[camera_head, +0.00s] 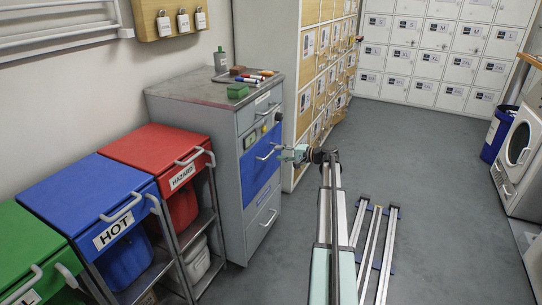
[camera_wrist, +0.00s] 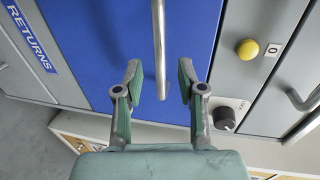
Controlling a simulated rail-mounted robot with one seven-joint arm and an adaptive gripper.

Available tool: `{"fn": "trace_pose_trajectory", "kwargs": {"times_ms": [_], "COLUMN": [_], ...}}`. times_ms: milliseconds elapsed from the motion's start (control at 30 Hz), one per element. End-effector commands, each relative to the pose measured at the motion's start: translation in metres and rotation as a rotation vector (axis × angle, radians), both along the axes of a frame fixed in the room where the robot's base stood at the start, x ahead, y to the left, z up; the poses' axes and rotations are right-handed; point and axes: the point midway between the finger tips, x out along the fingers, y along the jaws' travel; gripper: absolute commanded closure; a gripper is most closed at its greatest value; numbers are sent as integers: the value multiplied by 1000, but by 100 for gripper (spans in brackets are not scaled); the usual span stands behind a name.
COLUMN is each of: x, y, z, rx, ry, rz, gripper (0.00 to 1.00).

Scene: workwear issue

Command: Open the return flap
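The return flap is the blue panel (camera_head: 256,170) on the front of the grey cabinet (camera_head: 228,180); it looks closed, flush with the front. In the wrist view the blue flap (camera_wrist: 95,40) fills the middle, beside a "RETURNS" label (camera_wrist: 32,32). Its metal bar handle (camera_wrist: 159,40) reaches in between my fingers. My gripper (camera_wrist: 159,78) is open, one finger on each side of the bar, with a visible gap on both sides. In the head view my gripper (camera_head: 290,153) is at the flap's front near its handle (camera_head: 268,154).
A yellow button (camera_wrist: 247,49), black knob (camera_wrist: 224,116) and another handle (camera_wrist: 300,98) are beside the flap. Red (camera_head: 158,146), blue (camera_head: 82,190) and green (camera_head: 25,240) bins stand left of the cabinet. Lockers (camera_head: 318,60) stand behind it. Open floor (camera_head: 440,170) lies right.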

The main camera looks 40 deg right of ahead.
Motion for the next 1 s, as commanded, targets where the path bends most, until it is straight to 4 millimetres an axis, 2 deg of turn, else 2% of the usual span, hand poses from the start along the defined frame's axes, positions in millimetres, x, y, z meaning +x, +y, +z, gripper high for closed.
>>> {"fn": "trace_pose_trajectory", "kwargs": {"times_ms": [100,300,733,833,867,1000], "x": [19,37,43,43,43,43], "y": [10,21,24,24,24,24], "z": [-6,-10,-10,-10,-10,-10], "rx": [0,-1,0,0,0,0], "ry": [0,0,0,0,0,0], "rz": [2,1,-1,0,0,0], "gripper": [61,61,61,96,100,100]}}
